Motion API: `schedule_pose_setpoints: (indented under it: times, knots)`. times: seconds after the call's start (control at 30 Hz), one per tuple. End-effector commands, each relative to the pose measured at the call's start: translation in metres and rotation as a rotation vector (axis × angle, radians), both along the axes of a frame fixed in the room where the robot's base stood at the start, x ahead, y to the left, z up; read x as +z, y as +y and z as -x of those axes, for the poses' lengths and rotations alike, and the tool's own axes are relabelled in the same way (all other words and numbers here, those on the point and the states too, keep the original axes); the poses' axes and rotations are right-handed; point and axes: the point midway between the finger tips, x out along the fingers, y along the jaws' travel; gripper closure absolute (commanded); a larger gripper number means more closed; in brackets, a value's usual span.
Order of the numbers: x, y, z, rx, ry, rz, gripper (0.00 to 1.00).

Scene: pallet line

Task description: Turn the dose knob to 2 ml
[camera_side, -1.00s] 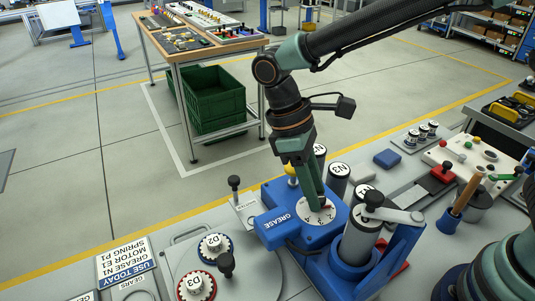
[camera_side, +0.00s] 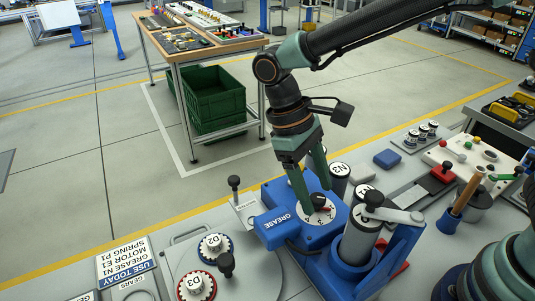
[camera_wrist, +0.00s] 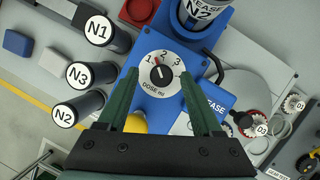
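The dose knob (camera_wrist: 161,73) is black with a red pointer, on a round white dial (camera_wrist: 146,83) marked with numbers and "DOSE ml". The pointer aims up and left in the wrist view, near the 1 and 2 side; its exact mark is hard to read. The dial is on the blue grease unit (camera_side: 277,191). The knob also shows in the side view (camera_side: 317,199). My gripper (camera_wrist: 160,78) is open, its green fingers on either side of the dial and apart from the knob. In the side view my gripper (camera_side: 317,199) is low over the dial.
Black cylinders N1 (camera_wrist: 98,28), N3 (camera_wrist: 80,73) and N2 (camera_wrist: 74,107) stand close beside the unit. A grease cylinder (camera_side: 359,238) rises at its other side. Gears (camera_side: 214,246) lie on a plate.

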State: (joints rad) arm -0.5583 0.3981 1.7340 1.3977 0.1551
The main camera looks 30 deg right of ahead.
Motion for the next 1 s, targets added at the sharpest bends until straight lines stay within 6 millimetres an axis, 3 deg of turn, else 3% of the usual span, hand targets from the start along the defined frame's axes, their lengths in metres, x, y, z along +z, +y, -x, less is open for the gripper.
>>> schedule_pose_setpoints:
  times: [0.27, 0.7, 1.0]
  knots:
    - [0.007, 0.002, -0.003, 0.001, -0.002, -0.001, 0.33]
    - [0.081, 0.018, -0.029, 0.001, -0.003, -0.002, 0.33]
    - [0.108, 0.024, -0.038, 0.0, -0.001, 0.0, 0.33]
